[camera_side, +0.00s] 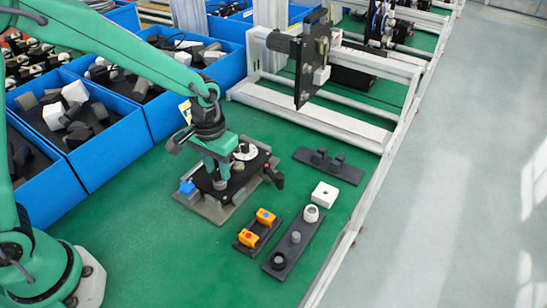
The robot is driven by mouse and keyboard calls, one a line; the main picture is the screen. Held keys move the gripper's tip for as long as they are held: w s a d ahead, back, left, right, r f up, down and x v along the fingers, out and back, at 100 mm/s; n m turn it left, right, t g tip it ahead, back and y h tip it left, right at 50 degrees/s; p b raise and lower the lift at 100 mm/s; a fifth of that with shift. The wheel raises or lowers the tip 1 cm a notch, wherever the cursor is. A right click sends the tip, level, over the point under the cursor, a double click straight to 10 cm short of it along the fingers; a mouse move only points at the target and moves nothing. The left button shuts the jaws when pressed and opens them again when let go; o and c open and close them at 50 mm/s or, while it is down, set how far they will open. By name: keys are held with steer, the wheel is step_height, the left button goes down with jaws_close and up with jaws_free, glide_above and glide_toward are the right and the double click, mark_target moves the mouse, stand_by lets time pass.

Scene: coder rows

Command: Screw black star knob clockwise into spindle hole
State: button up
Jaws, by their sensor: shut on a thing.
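My gripper (220,178) points down over the black fixture (238,188), at its left-middle part. Its jaws are shut on a small dark thing low at the fixture's top, which I take for the black star knob; its star shape is too small and too covered to make out. The spindle hole is hidden under the gripper. The fixture sits on a grey base plate (207,208) and carries a white round dial (245,152) behind the gripper. A blue part (187,187) is at its left and a dark handle (275,177) at its right.
Blue bins (107,150) of parts stand left and behind. On the green mat, right of the fixture, lie a dark tray with orange parts (249,238), a long dark tray (283,262), a white block (324,194) and a dark plate (330,170). An aluminium frame (330,120) stands behind.

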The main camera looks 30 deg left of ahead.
steer(key=m, duration=0.5)
steer(key=shift+m, duration=0.3)
steer(key=m, duration=0.5)
jaws_close()
steer(key=o, duration=1.2)
jaws_free()
steer(key=shift+m, duration=0.3)
steer(key=shift+r, duration=0.1)
steer(key=shift+r, duration=3.8)
